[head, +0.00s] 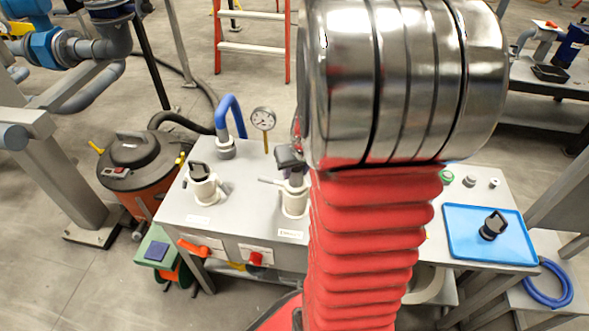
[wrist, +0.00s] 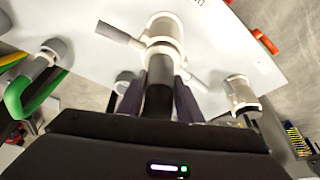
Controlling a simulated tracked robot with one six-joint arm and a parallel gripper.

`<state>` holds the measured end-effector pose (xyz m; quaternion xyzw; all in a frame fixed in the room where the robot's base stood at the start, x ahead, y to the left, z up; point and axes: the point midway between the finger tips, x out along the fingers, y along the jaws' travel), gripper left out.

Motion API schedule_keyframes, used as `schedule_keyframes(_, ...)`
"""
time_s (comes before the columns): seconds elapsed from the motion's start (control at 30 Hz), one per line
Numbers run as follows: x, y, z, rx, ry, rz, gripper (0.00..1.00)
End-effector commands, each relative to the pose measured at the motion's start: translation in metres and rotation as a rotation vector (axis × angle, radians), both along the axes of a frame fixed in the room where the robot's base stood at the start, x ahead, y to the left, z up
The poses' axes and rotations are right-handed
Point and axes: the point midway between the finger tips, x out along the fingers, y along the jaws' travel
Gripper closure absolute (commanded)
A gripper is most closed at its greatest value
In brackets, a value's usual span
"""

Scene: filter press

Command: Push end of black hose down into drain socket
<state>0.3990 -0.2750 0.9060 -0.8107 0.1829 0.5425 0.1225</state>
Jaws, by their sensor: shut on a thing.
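The black hose end (wrist: 159,88) is a short dark cylinder between the two fingers of my gripper (wrist: 159,98), which are shut on it. Its far end meets the mouth of the white drain socket (wrist: 165,36) in the wrist view. I cannot tell how deep it sits. The socket has a grey lever sticking out on each side. In the head view the same socket (head: 295,203) stands upright on the grey bench, just left of my red arm. My arm hides most of my gripper and the hose there.
A second white socket (head: 203,190) with a black top stands to the left on the bench (head: 245,190). A blue hose (head: 232,108) and a pressure gauge (head: 263,118) stand behind. A blue tray (head: 465,237) holds a black fitting (head: 492,226) at right.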

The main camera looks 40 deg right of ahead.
Motion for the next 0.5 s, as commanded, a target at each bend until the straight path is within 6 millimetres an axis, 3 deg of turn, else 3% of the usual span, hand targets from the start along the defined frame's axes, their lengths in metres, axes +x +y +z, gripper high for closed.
schedule_keyframes(0.27, 0.0003, -0.0001, -0.001, 0.0, -0.001, 0.0, 0.99)
schedule_keyframes(0.3, 0.0003, -0.0001, -0.001, 0.0, -0.001, 0.0, 0.66)
schedule_keyframes(0.5, 0.0002, 0.0, -0.001, 0.0, -0.001, 0.0, 0.52)
